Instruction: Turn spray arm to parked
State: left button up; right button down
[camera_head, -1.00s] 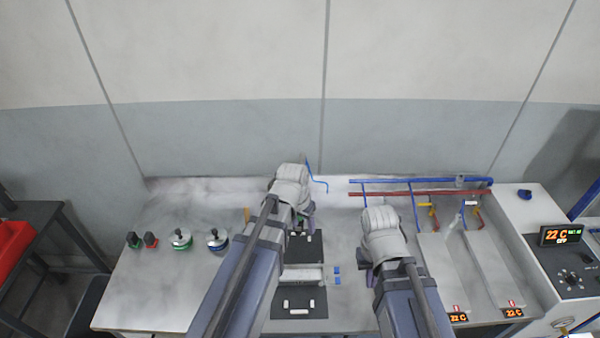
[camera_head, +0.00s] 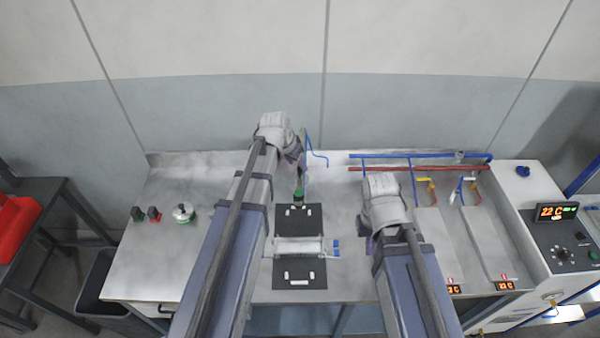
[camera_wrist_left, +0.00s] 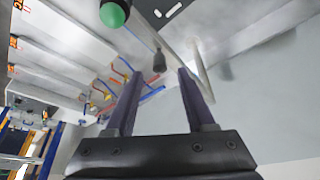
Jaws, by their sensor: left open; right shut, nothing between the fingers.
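The spray arm appears as a thin grey bar (camera_wrist_left: 199,62) with a dark nozzle-like end (camera_wrist_left: 159,62) in the left wrist view. In the head view, a slim upright (camera_head: 304,143) with a bent blue tube (camera_head: 318,156) stands at the back of the bench, beside my left gripper (camera_head: 300,166). That gripper is open; in the left wrist view its fingers (camera_wrist_left: 160,74) are spread, with the dark end seen between their tips. I cannot tell whether they touch it. My right gripper (camera_head: 368,240) is shut and empty, mostly hidden behind its wrist.
A green-topped knob (camera_head: 299,194) stands behind the black plate (camera_head: 294,216); it also shows in the left wrist view (camera_wrist_left: 114,14). Blue and red pipes (camera_head: 420,162) with valves run at the back right.

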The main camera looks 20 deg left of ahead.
aim_at(299, 168)
pick_arm(q)
jog(key=b+x, duration=0.4)
jog(key=x, duration=0.1)
jog(key=shift+f, duration=0.2)
jog(key=shift+c, duration=0.2)
grip_shut()
dwell(1.0)
